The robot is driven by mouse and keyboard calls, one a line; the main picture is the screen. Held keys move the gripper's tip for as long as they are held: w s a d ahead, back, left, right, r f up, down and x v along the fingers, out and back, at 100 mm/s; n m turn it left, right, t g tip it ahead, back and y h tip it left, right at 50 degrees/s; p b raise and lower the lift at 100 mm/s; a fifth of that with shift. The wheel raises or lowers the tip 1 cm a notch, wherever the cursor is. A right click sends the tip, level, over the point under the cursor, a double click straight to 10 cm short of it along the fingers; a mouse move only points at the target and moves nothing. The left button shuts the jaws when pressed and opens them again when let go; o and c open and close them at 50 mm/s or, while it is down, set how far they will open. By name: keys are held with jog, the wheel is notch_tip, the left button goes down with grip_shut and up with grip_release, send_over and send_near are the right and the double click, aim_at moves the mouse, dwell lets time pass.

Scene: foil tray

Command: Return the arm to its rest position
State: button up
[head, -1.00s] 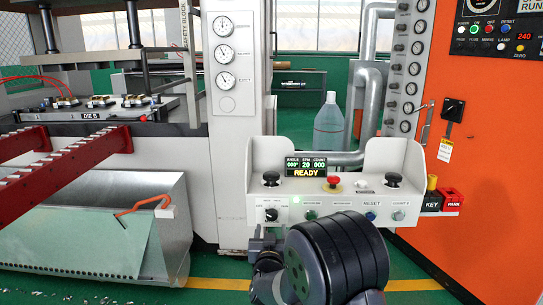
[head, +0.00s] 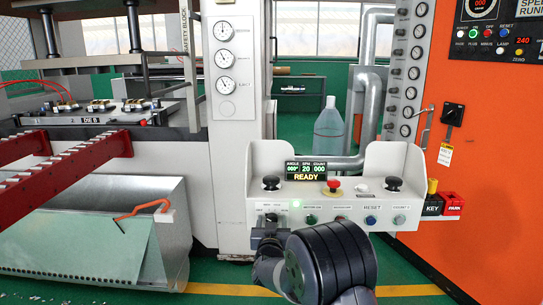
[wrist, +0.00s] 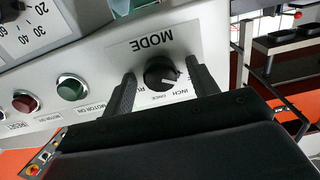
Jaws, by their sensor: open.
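My gripper (head: 268,236) is in front of the lower left of the white control console (head: 290,184), and my dark arm rises from the bottom of the head view. In the wrist view my gripper (wrist: 160,84) is open, with one black finger on each side of the black MODE knob (wrist: 160,72). The knob stands between the fingertips with gaps visible at its sides. I cannot tell how deep the fingers reach. The fingers hold nothing. In the head view the knob is partly hidden by my gripper.
Green (wrist: 70,87) and red (wrist: 25,102) buttons lie beside the MODE knob. An orange cabinet (head: 480,150) stands right. Red rails (head: 75,165) and a metal bin (head: 180,235) are left.

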jog(key=s+m+b, duration=0.1)
jog(key=s+m, duration=0.7)
jog(key=s, duration=0.2)
jog(key=shift+s+a, duration=0.2)
jog(key=shift+s, duration=0.2)
dwell(1.8)
jog(key=shift+d, duration=0.1)
